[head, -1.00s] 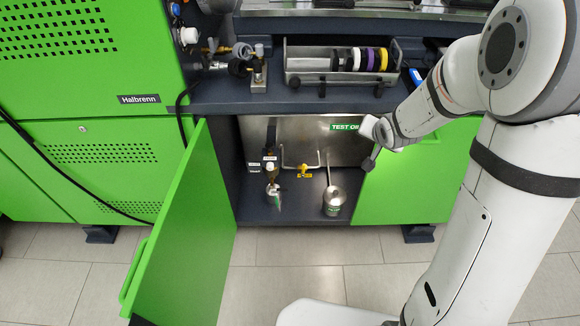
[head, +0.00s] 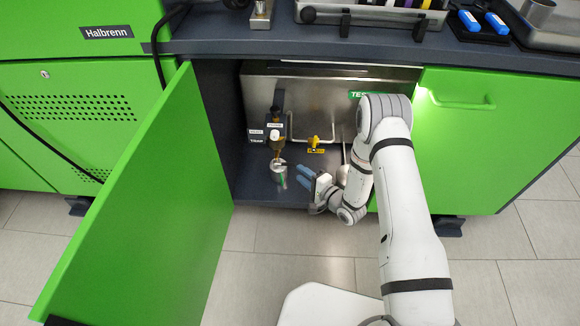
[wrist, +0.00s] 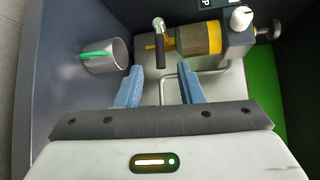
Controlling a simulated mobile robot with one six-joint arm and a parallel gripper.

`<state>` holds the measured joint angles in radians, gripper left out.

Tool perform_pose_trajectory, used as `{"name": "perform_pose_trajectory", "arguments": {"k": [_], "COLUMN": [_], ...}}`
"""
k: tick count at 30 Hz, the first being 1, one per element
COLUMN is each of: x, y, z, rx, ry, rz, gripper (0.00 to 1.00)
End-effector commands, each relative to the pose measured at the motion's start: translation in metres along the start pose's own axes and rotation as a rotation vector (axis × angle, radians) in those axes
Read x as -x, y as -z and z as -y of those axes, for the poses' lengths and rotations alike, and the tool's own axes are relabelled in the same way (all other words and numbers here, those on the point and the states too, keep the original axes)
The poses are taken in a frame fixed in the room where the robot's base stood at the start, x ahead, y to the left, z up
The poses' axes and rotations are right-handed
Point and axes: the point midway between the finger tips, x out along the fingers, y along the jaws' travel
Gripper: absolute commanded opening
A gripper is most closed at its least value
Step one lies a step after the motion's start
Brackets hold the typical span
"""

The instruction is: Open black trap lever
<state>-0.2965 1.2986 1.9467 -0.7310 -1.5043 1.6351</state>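The trap has an amber bowl (wrist: 198,38), and a black lever (wrist: 160,48) with a metal end sticks out at the bowl's end in the wrist view. In the head view the trap (head: 276,149) stands inside the open cabinet, above a metal cup (head: 278,172); the lever is too small to tell there. In the head view my gripper (head: 304,178) is low in the cabinet, right of the cup.
The metal cup (wrist: 105,54) with a green mark lies left in the wrist view. A yellow valve handle (head: 315,142) is on the cabinet's right of the trap. The open green door (head: 135,210) stands to the left. A white knob (wrist: 241,18) tops the trap.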

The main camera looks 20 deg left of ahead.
Motion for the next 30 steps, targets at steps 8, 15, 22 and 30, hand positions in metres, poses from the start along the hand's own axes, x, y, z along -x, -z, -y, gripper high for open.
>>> {"name": "perform_pose_trajectory", "arguments": {"k": [8,15,22,30], "x": [-0.038,-0.069,-0.076,-0.075], "y": [-0.002,-0.001,0.000,0.000], "z": [-0.004,-0.002,0.000,0.000], "rx": [-0.004,-0.005,-0.006,-0.006], "ry": [0.008,0.007,0.006,0.005], "rz": [0.007,0.003,0.001,0.000], "gripper": [0.34,0.34,0.34,0.24]}}
